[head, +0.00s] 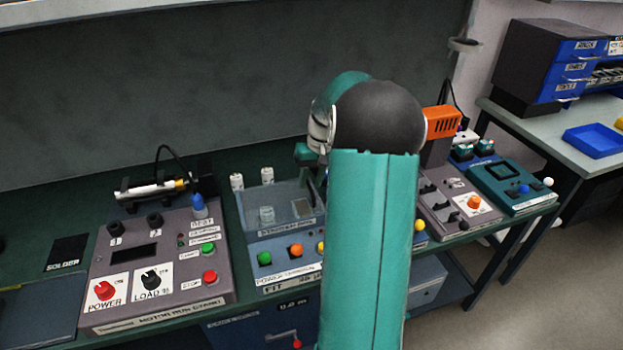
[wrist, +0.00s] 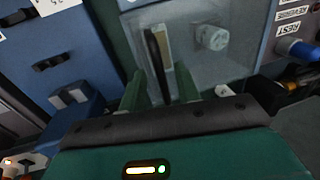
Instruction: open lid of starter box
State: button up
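The box with a clear lid (head: 255,222) stands on the bench left of my arm in the head view; its small label is too blurred to read. In the wrist view the clear lid (wrist: 222,67) fills the upper middle. A pale rectangle and a whitish round part (wrist: 211,37) show at it. A dark narrow bar, like a handle (wrist: 156,60), stands out from the lid. My gripper (wrist: 160,90) is open, its two green fingers apart, with the bar's near end between them. I cannot tell whether either finger touches it.
A grey motor panel (head: 160,258) with knobs stands left of the box. An orange-topped device (head: 440,135) and a teal box (head: 512,185) stand to the right. A blue unit (wrist: 55,50) is close on the left in the wrist view. A dark wall rises behind.

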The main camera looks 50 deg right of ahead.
grip_shut()
jog(key=shift+r, duration=0.1)
